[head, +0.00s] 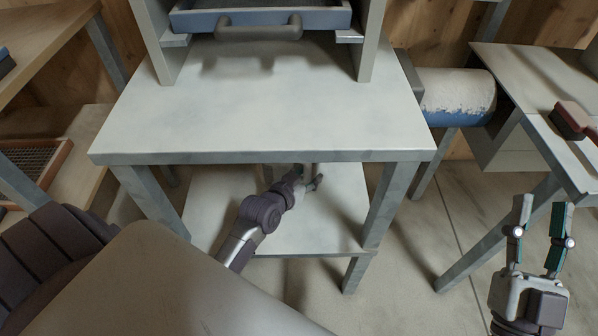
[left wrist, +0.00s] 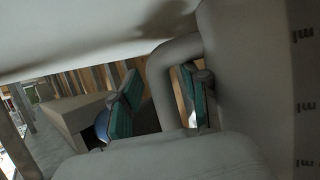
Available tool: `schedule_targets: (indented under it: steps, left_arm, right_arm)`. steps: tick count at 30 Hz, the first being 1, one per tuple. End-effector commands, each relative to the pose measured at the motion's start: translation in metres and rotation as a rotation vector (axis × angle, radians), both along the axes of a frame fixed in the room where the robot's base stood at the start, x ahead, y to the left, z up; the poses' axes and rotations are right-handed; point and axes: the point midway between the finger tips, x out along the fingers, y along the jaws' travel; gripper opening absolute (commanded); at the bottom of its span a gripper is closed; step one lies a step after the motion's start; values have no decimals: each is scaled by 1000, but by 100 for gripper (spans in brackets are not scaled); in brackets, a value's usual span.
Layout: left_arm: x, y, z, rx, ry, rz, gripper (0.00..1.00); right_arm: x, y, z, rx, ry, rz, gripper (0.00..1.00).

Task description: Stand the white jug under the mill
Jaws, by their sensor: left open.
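The white jug (left wrist: 245,80) fills the right of the left wrist view, with printed "ml" marks on its side and a curved handle (left wrist: 165,75). My left gripper (left wrist: 160,103) is open, one finger seen through the handle's loop and the other outside it. In the head view my left gripper (head: 308,182) reaches under the tabletop above the lower shelf (head: 330,225); the tabletop hides the jug there. My right gripper (head: 538,228) is open and empty at the right. Part of what may be the mill, a grey frame (head: 371,40) with a blue-sided tray (head: 190,21), stands on the tabletop.
The grey tabletop (head: 265,110) is bare in front of the frame. Its edge and legs (head: 385,205) closely surround my left arm. A white-and-blue cylinder (head: 458,95) lies beside it. A red-handled brush (head: 575,118) rests on the right-hand table.

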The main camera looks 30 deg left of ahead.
Motion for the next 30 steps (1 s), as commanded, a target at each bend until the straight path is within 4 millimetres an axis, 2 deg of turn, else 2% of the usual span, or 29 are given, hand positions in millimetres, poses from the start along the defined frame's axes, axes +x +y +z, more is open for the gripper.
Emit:
schedule_targets:
  steps: [5, 11, 18, 25, 28, 30]
  left_arm:
    - [-19, 1, 9, 2, 3, -1, 46]
    - [-51, 2, 22, 1, 4, -1, 46]
    - [-88, 3, 37, 2, 4, -2, 46]
    - [-107, 4, 44, 0, 2, -1, 46]
    - [-108, -13, 60, 0, -2, -33, 46]
    - [-109, -40, 86, 2, -6, -83, 46]
  right_arm:
    - [13, -1, -23, -48, 168, -11, 40]
    - [23, -5, -69, -124, 447, -28, 40]
    - [16, -15, -123, -200, 751, -45, 40]
    - [5, -22, -150, -238, 908, -53, 40]
    - [3, -23, -155, -244, 930, -54, 40]
    - [2, -23, -156, -245, 936, -55, 40]
